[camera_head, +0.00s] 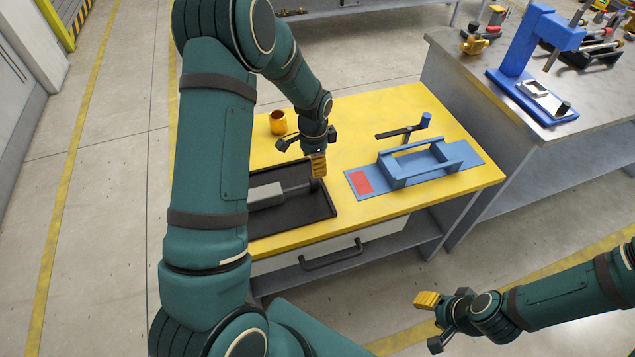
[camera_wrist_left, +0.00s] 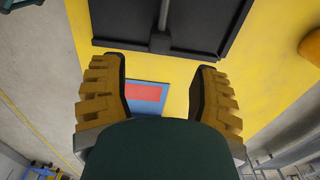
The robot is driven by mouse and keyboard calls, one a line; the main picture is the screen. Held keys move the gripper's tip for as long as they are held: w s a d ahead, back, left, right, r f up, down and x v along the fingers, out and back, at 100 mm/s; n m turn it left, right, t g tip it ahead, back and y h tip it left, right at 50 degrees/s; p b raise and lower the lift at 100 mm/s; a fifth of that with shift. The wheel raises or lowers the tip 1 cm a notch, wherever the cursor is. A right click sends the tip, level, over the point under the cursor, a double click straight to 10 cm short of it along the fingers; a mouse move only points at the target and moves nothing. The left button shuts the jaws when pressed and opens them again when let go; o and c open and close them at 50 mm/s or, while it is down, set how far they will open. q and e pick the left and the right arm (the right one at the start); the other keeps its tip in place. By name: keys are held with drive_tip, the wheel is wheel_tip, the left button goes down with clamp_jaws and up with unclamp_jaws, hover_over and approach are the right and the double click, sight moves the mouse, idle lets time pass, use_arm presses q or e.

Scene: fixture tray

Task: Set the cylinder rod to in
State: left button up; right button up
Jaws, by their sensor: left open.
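The cylinder is a grey block (camera_head: 266,195) lying in a black tray (camera_head: 322,212) on the yellow table. Its thin rod (camera_head: 300,188) sticks out to the right, its outer end near my left gripper. In the left wrist view the rod (camera_wrist_left: 164,14) comes down from the top to a dark end piece (camera_wrist_left: 160,42) near the tray's wall. My left gripper (camera_head: 317,165) is over the tray's right part. In the wrist view it (camera_wrist_left: 160,92) is open, with nothing between its fingers. My right gripper (camera_head: 432,312) is off the table's front, its opening unclear.
A blue fixture (camera_head: 465,155) with a red patch (camera_head: 361,182) stands right of the tray. Behind it is a dark lever with a blue knob (camera_head: 425,120). A grey bench (camera_head: 450,62) with a blue press and tools is at right.

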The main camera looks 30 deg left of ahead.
sight(314, 183)
use_arm(q)
wheel_tip(314, 183, down, 10)
drive_tip(key=shift+r+b, duration=0.1)
drive_tip(key=shift+b, duration=0.55)
clamp_jaws()
